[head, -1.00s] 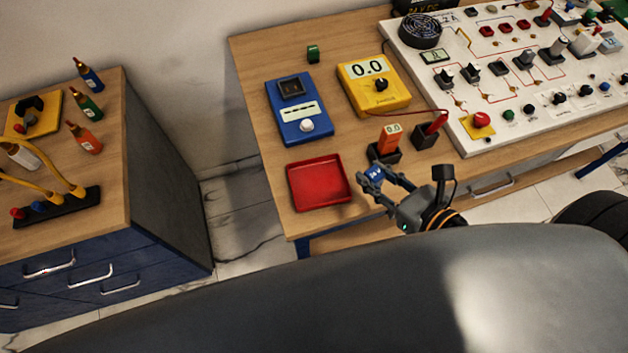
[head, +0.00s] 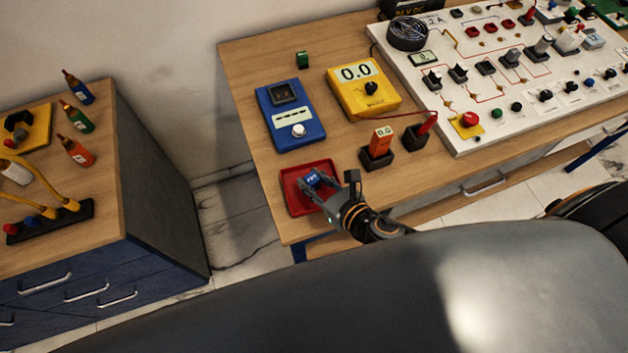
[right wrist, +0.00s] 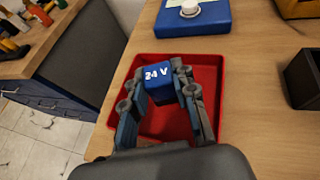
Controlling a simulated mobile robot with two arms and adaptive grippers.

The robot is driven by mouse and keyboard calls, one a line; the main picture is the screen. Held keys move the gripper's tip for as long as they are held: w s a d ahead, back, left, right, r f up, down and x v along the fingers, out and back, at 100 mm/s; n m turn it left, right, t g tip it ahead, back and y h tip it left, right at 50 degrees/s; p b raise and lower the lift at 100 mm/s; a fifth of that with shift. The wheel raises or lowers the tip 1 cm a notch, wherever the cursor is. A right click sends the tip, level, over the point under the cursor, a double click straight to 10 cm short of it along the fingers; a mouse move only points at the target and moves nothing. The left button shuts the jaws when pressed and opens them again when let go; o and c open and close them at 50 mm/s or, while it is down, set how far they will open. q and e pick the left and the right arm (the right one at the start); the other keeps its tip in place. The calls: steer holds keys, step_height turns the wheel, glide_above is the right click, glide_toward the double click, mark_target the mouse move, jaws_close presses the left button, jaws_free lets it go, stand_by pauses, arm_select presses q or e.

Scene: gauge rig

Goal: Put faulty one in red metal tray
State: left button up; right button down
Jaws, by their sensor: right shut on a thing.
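A blue block marked "24 V" (right wrist: 158,80) is held between the fingers of my right gripper (right wrist: 160,98). It also shows small in the head view (head: 313,178). The red metal tray (head: 288,190) lies near the front left corner of the workbench. My right gripper (head: 314,187) and the block are over the tray, within its outline; I cannot tell whether the block touches the tray floor. In the right wrist view the tray (right wrist: 212,66) surrounds the block and fingers, with no other object visible in it. My left gripper is not in view.
A blue tester (head: 290,115) and a yellow meter (head: 363,92) stand behind the tray. An orange module (head: 381,138) sits in a black holder right of it. A gap separates the bench from the left cabinet (head: 150,190).

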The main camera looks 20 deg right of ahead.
steer(key=shift+f, duration=0.4)
steer(key=shift+f, duration=0.15)
steer(key=c, duration=1.1)
jaws_free()
steer(key=shift+o, duration=0.2)
steer(key=shift+s+d+r, duration=0.15)
steer(key=shift+s+r, duration=0.05)
steer(key=shift+s, duration=0.15)
steer(key=b+v, duration=0.2)
steer(key=v, duration=0.7)
steer(key=shift+s+d, duration=0.15)
steer(key=shift+s, duration=0.1)
steer(key=shift+b+v, duration=0.35)
steer(key=shift+v, duration=0.55)
